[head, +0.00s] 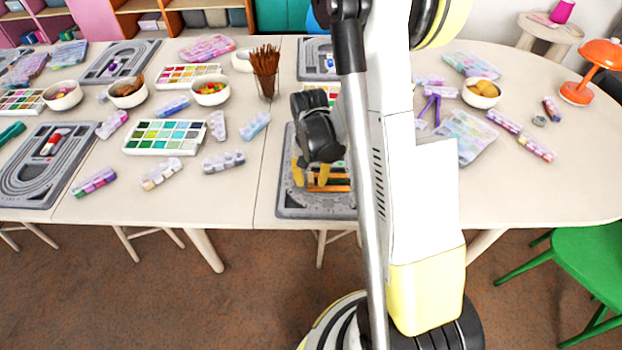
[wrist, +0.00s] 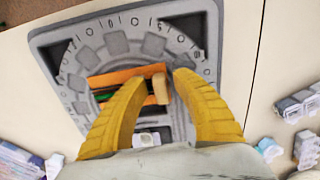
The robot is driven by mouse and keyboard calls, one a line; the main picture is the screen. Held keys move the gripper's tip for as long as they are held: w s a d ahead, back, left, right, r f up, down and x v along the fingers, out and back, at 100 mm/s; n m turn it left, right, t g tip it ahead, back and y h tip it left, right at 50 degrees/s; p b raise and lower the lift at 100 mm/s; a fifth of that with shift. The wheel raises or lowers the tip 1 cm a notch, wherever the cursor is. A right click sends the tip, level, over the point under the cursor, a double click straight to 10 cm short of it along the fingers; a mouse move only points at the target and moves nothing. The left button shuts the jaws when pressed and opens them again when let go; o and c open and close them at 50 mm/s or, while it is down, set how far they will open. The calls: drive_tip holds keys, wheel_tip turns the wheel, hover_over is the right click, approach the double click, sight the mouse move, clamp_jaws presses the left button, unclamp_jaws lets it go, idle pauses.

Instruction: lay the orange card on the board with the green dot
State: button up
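An orange card (wrist: 118,76) with a pale wooden block (wrist: 160,88) on it lies over a grey bead board (wrist: 205,22). In the head view the orange card (head: 335,188) is partly hidden by my gripper, above the board (head: 290,208) at the table's front edge. A small green patch (wrist: 104,97) shows beside the card, partly hidden by a finger; I cannot tell whether it is the dot. My gripper (wrist: 160,77) has its yellow fingers apart, one on each side of the block, with small gaps visible. It also shows in the head view (head: 311,180).
Other grey boards stand at the left (head: 20,185), back left (head: 120,62) and back middle (head: 312,72); the left one carries a red item (head: 52,143). A glass of brown sticks (head: 266,70), paint trays and bead tubes crowd the table.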

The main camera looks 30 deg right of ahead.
wheel_tip(320, 180, up, 12)
drive_tip(key=p, duration=0.5)
drive_tip(key=s+a+r+n+t, duration=0.3)
drive_tip(key=s+a+r, duration=0.2)
drive_tip(key=r, duration=0.3)
drive_tip(key=s+a+r+n+t, duration=0.3)
drive_tip(key=s+a+r+t, duration=0.1)
drive_tip(key=a+r, duration=0.4)
drive_tip(key=shift+s+a+r+n, duration=0.25)
drive_tip(key=shift+s+n, duration=0.15)
drive_tip(key=shift+s, duration=0.5)
